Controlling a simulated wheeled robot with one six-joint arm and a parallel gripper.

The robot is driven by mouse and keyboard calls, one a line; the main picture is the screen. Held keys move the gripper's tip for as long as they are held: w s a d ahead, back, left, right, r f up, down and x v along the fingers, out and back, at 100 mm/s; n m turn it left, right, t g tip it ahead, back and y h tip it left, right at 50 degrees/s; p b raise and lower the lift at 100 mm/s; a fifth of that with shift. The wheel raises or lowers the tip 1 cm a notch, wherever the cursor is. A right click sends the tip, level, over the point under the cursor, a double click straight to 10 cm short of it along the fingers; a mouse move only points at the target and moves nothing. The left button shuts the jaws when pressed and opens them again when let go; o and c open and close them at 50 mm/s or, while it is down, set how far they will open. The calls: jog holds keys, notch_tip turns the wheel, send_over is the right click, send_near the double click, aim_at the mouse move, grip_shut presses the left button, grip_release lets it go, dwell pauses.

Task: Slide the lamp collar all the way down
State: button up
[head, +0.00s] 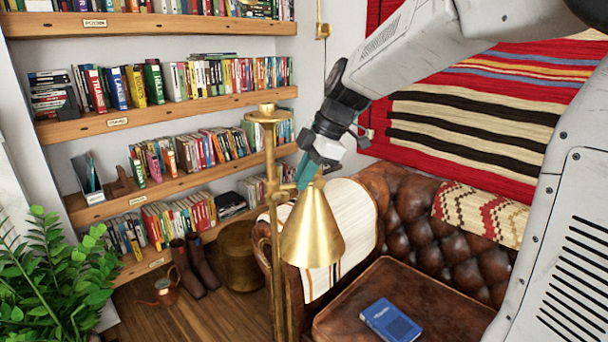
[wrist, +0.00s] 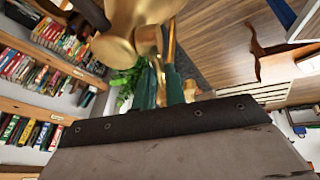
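A brass floor lamp stands in the head view, with a vertical pole (head: 271,190), a round cap (head: 268,113) on top and a cone shade (head: 312,235) to the right. My gripper (head: 304,176) points down beside the pole, its teal fingers just above the shade. In the wrist view two teal fingers (wrist: 160,88) are close together, with a narrow brass part (wrist: 151,42) at and between their tips. Whether they clamp it is unclear. I cannot make out the collar for certain; the fingers and shade cover part of that area.
A tufted brown leather sofa (head: 400,225) with a blue book (head: 390,320) stands right of and behind the lamp. Bookshelves (head: 170,103) fill the left wall. A green plant (head: 55,275), boots (head: 187,268) and a copper watering can (head: 163,292) are at lower left.

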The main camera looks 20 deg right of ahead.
aim_at(318, 248)
jog(key=shift+f, duration=0.1)
grip_shut()
notch_tip(318, 248, down, 26)
jog(key=shift+f, duration=0.15)
jog(key=shift+s, duration=0.1)
jog(key=o, duration=0.7)
grip_release()
jog(key=shift+f, duration=0.1)
jog(key=v, duration=0.8)
